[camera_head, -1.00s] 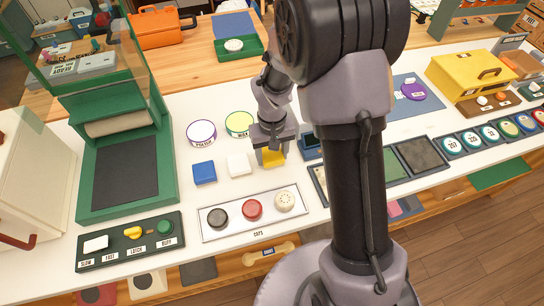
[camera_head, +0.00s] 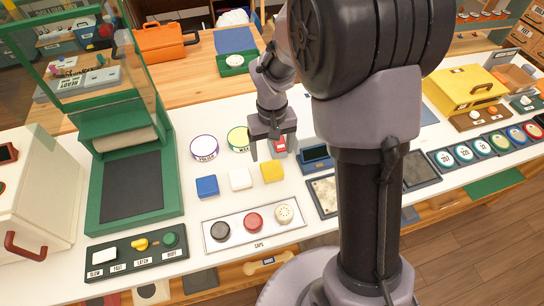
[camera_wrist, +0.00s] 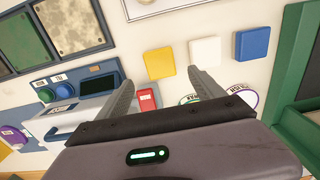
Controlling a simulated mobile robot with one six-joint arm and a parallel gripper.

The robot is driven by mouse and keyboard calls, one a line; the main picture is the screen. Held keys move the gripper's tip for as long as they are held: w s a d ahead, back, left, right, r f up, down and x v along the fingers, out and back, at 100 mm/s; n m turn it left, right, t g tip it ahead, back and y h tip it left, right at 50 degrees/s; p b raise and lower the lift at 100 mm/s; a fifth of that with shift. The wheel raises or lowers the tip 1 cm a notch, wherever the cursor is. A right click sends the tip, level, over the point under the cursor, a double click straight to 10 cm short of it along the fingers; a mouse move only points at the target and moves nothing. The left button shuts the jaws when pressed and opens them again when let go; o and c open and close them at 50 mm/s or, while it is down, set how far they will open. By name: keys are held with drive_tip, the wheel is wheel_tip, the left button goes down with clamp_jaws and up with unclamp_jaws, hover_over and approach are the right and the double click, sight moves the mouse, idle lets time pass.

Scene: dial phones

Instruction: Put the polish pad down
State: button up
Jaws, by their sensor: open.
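The yellow square pad (camera_head: 272,171) lies flat on the white counter, at the right end of a row with a white pad (camera_head: 240,179) and a blue pad (camera_head: 207,186). My gripper (camera_head: 272,154) is open and empty, above and behind the yellow pad. In the wrist view, the yellow pad (camera_wrist: 159,63) shows beyond and between the fingertips (camera_wrist: 160,78), apart from them. The white pad (camera_wrist: 205,51) and blue pad (camera_wrist: 252,44) lie to its right.
A purple-rimmed disc (camera_head: 204,148) and a green-rimmed disc (camera_head: 238,138) lie behind the pads. A caps tray (camera_head: 253,240) with black, red and cream caps is in front. A small red item (camera_head: 280,146) lies near my gripper. A green press (camera_head: 125,195) stands at left.

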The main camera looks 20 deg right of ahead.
drive_tip(key=s+r+m+t, duration=0.15)
drive_tip(key=s+r, duration=0.25)
drive_tip(key=r, duration=0.7)
drive_tip(key=s+a+r+m+t+y, duration=0.1)
drive_tip(key=s+a+r+t, duration=0.1)
drive_tip(key=s+r, duration=0.2)
drive_tip(key=s+a+r+m+t+y, duration=0.1)
drive_tip(key=s+r, duration=0.4)
drive_tip(key=s, duration=0.6)
drive_tip(key=shift+a+m+t, duration=0.45)
drive_tip(key=shift+t, duration=0.2)
drive_tip(key=shift+f, duration=0.1)
